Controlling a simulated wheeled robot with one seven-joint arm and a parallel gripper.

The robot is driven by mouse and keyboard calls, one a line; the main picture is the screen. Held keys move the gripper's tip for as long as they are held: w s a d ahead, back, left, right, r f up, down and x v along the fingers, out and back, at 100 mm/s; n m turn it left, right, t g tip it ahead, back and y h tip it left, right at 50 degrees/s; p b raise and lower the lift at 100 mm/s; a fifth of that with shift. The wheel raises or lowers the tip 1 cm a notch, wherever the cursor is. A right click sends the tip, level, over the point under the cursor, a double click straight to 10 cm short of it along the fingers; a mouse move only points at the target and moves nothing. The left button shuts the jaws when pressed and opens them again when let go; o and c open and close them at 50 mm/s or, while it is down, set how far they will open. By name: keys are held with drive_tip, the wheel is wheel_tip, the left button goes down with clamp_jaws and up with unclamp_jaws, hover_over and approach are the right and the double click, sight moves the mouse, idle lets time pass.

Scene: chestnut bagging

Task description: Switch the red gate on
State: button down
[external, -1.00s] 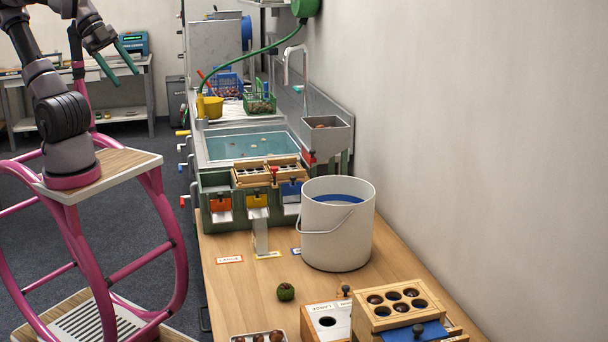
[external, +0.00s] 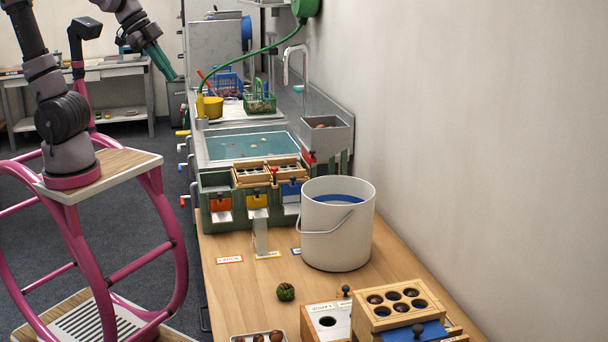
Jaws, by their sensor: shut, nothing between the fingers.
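A small red gate piece (external: 309,158) sits at the lower front of the grey hopper (external: 327,137), which is on the wall side beyond the white bucket. The hopper holds a few brown chestnuts. Whether the gate is on or off is too small to tell. My gripper (external: 172,77), with green fingers, is shut and empty. It is in the air at the upper left, to the left of the sink counter and well apart from the red gate.
A white bucket (external: 337,245) stands near the hopper. A water basin (external: 245,146), a green hose (external: 240,58) and a tap (external: 296,62) lie beyond. A green sorter (external: 206,183) with coloured flaps stands in front. The wooden table (external: 245,295) has free room at left.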

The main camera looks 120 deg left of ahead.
drive_tip(key=w+a+f+n, duration=0.2)
drive_tip(key=w+a+f, duration=0.1)
drive_tip(key=a, duration=0.5)
drive_tip(key=w+a+f+n, duration=0.3)
drive_tip(key=a+f, duration=0.1)
drive_tip(key=a, duration=0.4)
drive_tip(key=w+a+f+n, duration=0.2)
drive_tip(key=w+a+f, duration=0.1)
drive_tip(key=a, duration=0.5)
drive_tip(key=s+a+f+n, duration=0.3)
drive_tip(key=a+f, duration=0.2)
drive_tip(key=a, duration=0.6)
drive_tip(key=s+a+f+n, duration=0.4)
drive_tip(key=a+f, duration=0.2)
drive_tip(key=a, duration=0.5)
drive_tip(key=shift+s+a+f+t+h, duration=0.2)
drive_tip(key=shift+a+f+t+h, duration=0.1)
drive_tip(key=shift+a+t, duration=0.1)
drive_tip(key=w+f, duration=0.9)
drive_tip(key=shift+a, duration=0.35)
